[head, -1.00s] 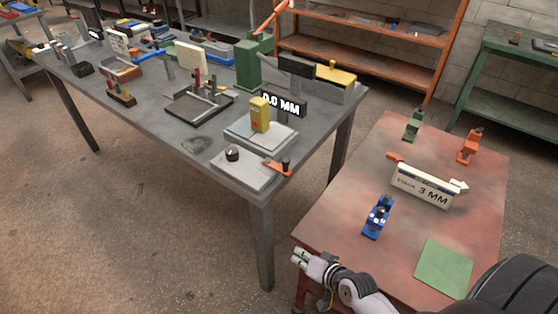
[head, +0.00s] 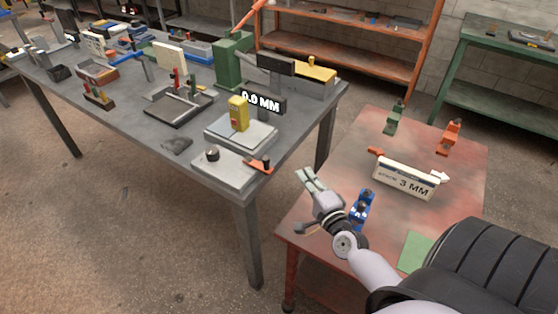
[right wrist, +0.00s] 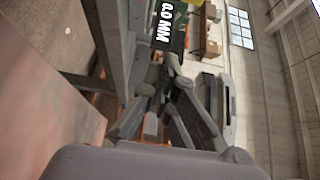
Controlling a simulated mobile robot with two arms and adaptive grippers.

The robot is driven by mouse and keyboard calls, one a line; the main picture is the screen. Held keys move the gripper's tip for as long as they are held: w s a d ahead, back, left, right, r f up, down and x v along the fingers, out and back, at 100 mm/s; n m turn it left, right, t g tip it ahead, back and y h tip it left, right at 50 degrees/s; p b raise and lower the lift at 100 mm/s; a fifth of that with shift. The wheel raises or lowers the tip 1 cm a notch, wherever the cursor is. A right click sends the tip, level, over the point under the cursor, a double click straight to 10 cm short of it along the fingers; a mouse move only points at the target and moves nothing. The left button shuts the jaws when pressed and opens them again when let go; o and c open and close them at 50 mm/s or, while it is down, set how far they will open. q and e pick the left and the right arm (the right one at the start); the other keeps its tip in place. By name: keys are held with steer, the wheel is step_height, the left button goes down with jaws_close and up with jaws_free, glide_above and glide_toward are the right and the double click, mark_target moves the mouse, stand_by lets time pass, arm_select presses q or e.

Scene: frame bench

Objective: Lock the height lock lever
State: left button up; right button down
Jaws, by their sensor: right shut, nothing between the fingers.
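A small orange lever (head: 258,165) with a dark knob sits at the right corner of a pale flat base (head: 222,176) at the near corner of the grey bench; I take it for the height lock lever, though no label on it is readable. A round black knob (head: 212,154) stands on the same base. Behind it is a yellow block (head: 238,113) on a plate with a "0.0 MM" display (head: 263,102). My right gripper (head: 307,176) is shut and empty, right of the lever and apart from it. In the right wrist view its fingers (right wrist: 168,82) show. My left gripper is out of view.
The red table (head: 335,165) on the right carries a "3 MM" block (head: 406,179), a blue clamp-like piece (head: 361,209), a green one (head: 394,119) and an orange one (head: 449,137). A gap separates it from the grey bench (head: 130,125), which holds several fixtures.

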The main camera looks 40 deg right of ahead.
steer(key=w+a+p, duration=0.2)
steer(key=w+p, duration=0.1)
steer(key=w, duration=0.6)
steer(key=shift+w, duration=0.15)
steer(key=shift+f, duration=0.1)
stand_by(0.5)
